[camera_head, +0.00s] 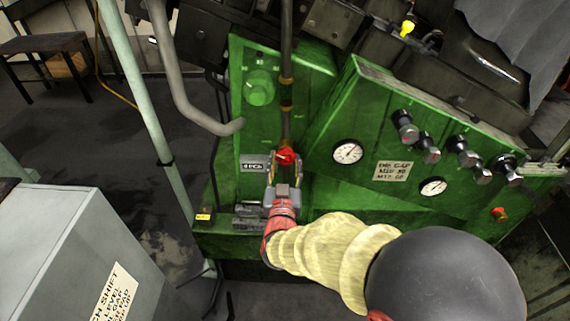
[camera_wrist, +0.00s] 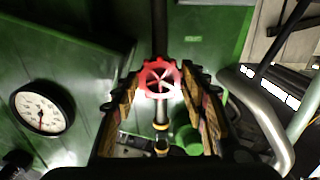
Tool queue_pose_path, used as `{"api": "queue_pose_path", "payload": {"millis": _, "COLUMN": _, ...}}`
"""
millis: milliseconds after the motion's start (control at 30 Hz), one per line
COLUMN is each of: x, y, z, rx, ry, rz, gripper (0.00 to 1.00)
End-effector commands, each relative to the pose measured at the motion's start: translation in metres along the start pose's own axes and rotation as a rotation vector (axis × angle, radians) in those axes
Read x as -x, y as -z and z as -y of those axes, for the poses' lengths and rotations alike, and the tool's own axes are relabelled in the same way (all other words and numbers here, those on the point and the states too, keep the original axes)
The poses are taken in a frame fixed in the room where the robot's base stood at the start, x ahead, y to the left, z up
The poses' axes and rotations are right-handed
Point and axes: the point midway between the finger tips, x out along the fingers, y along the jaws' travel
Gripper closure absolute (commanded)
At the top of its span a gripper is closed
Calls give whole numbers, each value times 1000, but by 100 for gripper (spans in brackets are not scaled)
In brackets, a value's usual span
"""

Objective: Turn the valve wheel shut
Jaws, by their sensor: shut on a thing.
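The red valve wheel (camera_head: 286,156) sits on a dark vertical pipe at the front of the green machine panel. In the wrist view the wheel (camera_wrist: 160,79) shows its spokes and scalloped rim, facing the camera between the fingertips. My gripper (camera_head: 284,172) reaches up to the wheel from below and is shut on it. In the wrist view my gripper (camera_wrist: 160,88) has one finger on each side of the rim. The exact contact points are partly hidden by the fingers.
A gauge (camera_head: 348,152) is right of the wheel, and a green knob (camera_head: 260,87) is above left. The dark pipe (camera_head: 287,100) runs up from the wheel. A grey bent pipe (camera_head: 180,80) lies to the left. A grey cabinet (camera_head: 60,250) stands at lower left.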

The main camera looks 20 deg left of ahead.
Motion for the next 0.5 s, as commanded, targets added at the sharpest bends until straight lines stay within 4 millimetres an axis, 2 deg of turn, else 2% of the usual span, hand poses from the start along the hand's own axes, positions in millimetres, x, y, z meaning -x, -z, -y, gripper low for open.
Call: {"api": "queue_pose_path", "payload": {"millis": 500, "x": 0, "y": -5, "z": 1, "rx": -416, "ry": 1, "rz": -2, "gripper": 82}}
